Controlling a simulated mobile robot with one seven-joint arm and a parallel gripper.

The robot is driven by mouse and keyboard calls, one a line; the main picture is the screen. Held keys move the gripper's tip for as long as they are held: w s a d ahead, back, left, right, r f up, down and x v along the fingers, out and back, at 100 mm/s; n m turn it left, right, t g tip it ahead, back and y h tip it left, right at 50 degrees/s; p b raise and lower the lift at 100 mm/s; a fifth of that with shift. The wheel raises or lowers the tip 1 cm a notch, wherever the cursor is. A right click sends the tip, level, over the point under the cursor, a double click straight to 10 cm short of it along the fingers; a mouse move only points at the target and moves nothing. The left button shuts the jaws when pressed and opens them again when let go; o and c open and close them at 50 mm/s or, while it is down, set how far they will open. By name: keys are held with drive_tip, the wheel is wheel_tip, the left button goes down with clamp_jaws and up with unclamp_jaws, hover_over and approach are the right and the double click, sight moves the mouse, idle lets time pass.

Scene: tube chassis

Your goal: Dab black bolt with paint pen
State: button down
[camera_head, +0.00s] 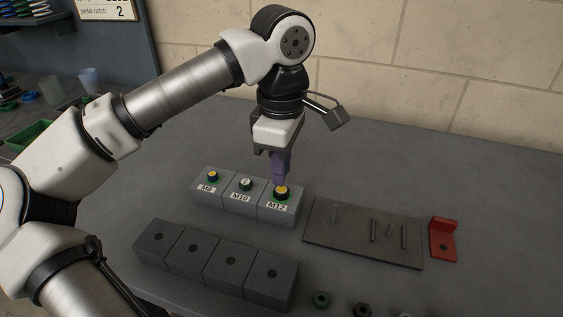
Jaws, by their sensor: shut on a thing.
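My gripper (277,152) points down above the right block of a grey three-block row. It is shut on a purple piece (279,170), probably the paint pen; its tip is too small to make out. Directly below is the M12 fastener (281,191), which looks dark with a yellow top. I cannot tell whether the purple piece touches it. The M10 fastener (246,184) has a pale top over green, and the M8 fastener (212,176) has a yellow top over a dark and green base. Which one is the black bolt is not certain from this view.
A dark row of blocks with holes (215,262) stands in front. A dark plate (352,243) with several pins lies to the right, beside a red bracket (443,238). Loose nuts (320,299) lie at the front edge. The table behind the blocks is clear.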

drive_tip(key=shift+f+b, duration=0.3)
drive_tip(key=shift+f, duration=0.2)
drive_tip(key=shift+r, duration=0.15)
drive_tip(key=shift+r+p, duration=0.5)
drive_tip(key=shift+r, duration=0.05)
drive_tip(key=shift+f, duration=0.2)
idle(0.6)
drive_tip(key=shift+f+b, duration=0.55)
drive_tip(key=shift+b, duration=0.15)
drive_tip(key=shift+r, duration=0.1)
drive_tip(key=shift+r, duration=0.15)
